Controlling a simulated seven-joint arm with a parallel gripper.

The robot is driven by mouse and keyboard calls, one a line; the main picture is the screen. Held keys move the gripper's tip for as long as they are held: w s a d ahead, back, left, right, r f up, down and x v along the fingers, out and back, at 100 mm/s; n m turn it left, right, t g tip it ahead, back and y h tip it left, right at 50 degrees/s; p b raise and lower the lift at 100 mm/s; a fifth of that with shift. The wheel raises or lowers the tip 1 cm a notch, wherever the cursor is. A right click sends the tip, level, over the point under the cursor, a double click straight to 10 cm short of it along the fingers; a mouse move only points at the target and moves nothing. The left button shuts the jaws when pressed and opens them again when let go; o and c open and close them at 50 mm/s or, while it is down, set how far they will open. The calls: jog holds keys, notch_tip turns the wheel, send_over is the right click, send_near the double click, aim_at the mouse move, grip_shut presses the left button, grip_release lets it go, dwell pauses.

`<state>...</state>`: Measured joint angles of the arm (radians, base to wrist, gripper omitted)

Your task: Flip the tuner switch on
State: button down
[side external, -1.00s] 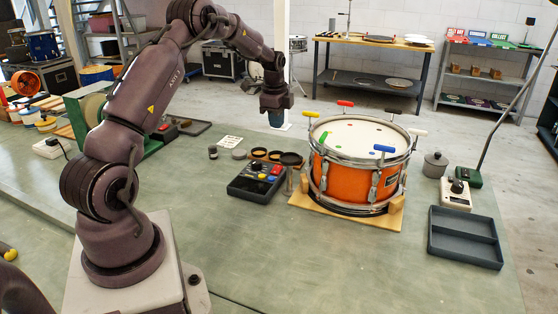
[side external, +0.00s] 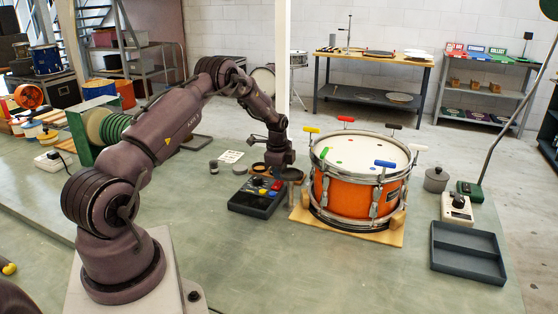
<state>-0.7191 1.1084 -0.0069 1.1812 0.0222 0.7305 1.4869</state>
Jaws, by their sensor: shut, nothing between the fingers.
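A dark control box (side external: 241,203) with a knob and red, blue and yellow buttons lies on the green bench, left of the orange drum. It may be the tuner; no label or switch is readable at this size. A small cream device (side external: 457,209) with a black knob stands at the right of the bench. My gripper (side external: 286,176) points down at the right rear edge of the control box, close to its coloured buttons. It is shut with nothing in it. Its tips are small and dark, so I cannot tell whether they touch anything. The cream device is well away from it.
The orange drum (side external: 336,192) sits on a wooden base (side external: 350,232) just right of my gripper, with coloured keys around its rim. A grey tray (side external: 467,262) and a lidded grey pot (side external: 436,180) are farther right. The front bench is clear.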

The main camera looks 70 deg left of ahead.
jog(key=shift+f, duration=0.55)
jog(key=shift+w+a+f, duration=0.1)
jog(key=shift+f, duration=0.15)
jog(key=shift+s+d+r, duration=0.35)
jog(key=shift+s+d, duration=0.1)
jog(key=shift+s, duration=0.05)
jog(key=shift+d, duration=0.15)
